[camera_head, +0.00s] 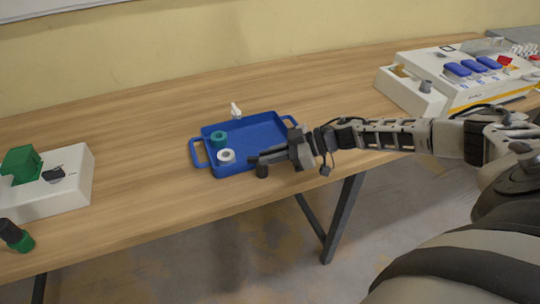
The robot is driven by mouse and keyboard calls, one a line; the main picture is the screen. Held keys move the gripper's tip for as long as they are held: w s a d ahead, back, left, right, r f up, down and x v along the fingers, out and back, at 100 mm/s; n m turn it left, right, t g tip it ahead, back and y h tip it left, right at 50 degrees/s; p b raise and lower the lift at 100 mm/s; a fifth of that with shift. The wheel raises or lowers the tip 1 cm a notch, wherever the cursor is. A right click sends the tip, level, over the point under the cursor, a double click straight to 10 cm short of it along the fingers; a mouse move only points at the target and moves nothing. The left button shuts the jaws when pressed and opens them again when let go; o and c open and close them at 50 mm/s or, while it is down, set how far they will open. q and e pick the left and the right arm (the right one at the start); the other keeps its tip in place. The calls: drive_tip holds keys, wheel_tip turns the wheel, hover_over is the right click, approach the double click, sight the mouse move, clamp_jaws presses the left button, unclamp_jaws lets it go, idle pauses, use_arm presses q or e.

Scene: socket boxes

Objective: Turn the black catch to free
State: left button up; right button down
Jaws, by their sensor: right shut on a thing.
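The black catch (54,174) sits on top of a white box (65,198) at the left, beside a raised green part (21,164). My right gripper (258,162) reaches in from the right, over the front right part of the blue tray. It is shut on a small dark piece (262,171) that hangs at the tray's front edge; what it is cannot be told clearly. The gripper is well to the right of the black catch and apart from it.
The blue tray (265,130) holds a teal ring (219,138) and a white ring (227,156). A small white piece (236,110) is behind it. A black-and-green plug (15,236) lies front left. A white panel (470,75) stands far right. Table between box and tray is clear.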

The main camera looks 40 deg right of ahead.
drive_tip(key=shift+w+d+f+n+g+y+b, duration=0.15)
drive_tip(key=shift+w+n+g+y+b, duration=0.15)
drive_tip(key=shift+n+g+y+b, duration=0.4)
drive_tip(key=shift+n+g+b, duration=0.8)
use_arm(q)
drive_tip(key=shift+w+d+f+b, duration=0.5)
drive_tip(key=shift+d+f+b, duration=0.1)
drive_tip(key=shift+f+b, duration=0.2)
use_arm(e)
drive_tip(key=shift+w+n+g+y, duration=0.1)
drive_tip(key=shift+n+g+y, duration=0.3)
drive_tip(key=shift+n+g, duration=0.35)
use_arm(q)
drive_tip(key=shift+s+f, duration=0.1)
drive_tip(key=shift+s, duration=0.2)
use_arm(e)
drive_tip(key=c, duration=1.5)
unclamp_jaws()
drive_tip(key=shift+g, duration=0.25)
use_arm(q)
drive_tip(key=shift+w, duration=0.15)
